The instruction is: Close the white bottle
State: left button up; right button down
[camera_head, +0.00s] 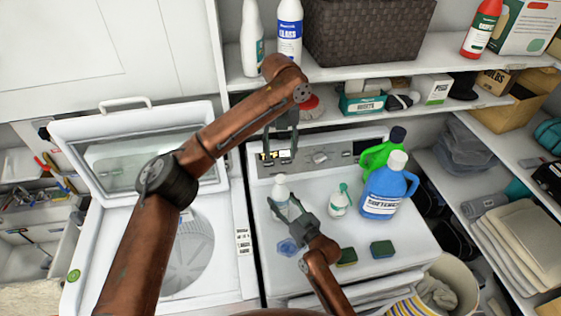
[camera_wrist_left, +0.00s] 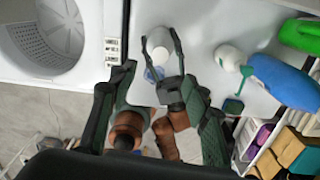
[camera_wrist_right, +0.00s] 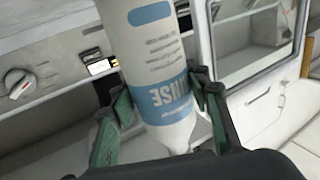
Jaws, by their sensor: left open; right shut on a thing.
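The white bottle (camera_head: 281,193) with a blue label is on the white machine top. My right gripper (camera_head: 284,204) is shut around its body; the right wrist view also shows the bottle (camera_wrist_right: 152,65) between both fingers (camera_wrist_right: 160,108). The bottle narrows to a pale tip, and I cannot tell whether that is a cap. My left gripper (camera_head: 280,155) points down, open and empty, above the bottle and apart from it. The left wrist view shows the bottle (camera_wrist_left: 160,42) beyond the open left fingers (camera_wrist_left: 158,80).
A small bottle with a teal top (camera_head: 340,203), a blue jug (camera_head: 382,198) and a green jug (camera_head: 378,158) stand to the right. A blue item (camera_head: 288,247) and two sponges (camera_head: 346,257) lie in front. A shelf (camera_head: 345,122) spans behind the left gripper.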

dwell(0.4)
jog(key=c, duration=1)
grip_release()
jog(key=v, duration=1.2)
jog(key=shift+s, duration=0.15)
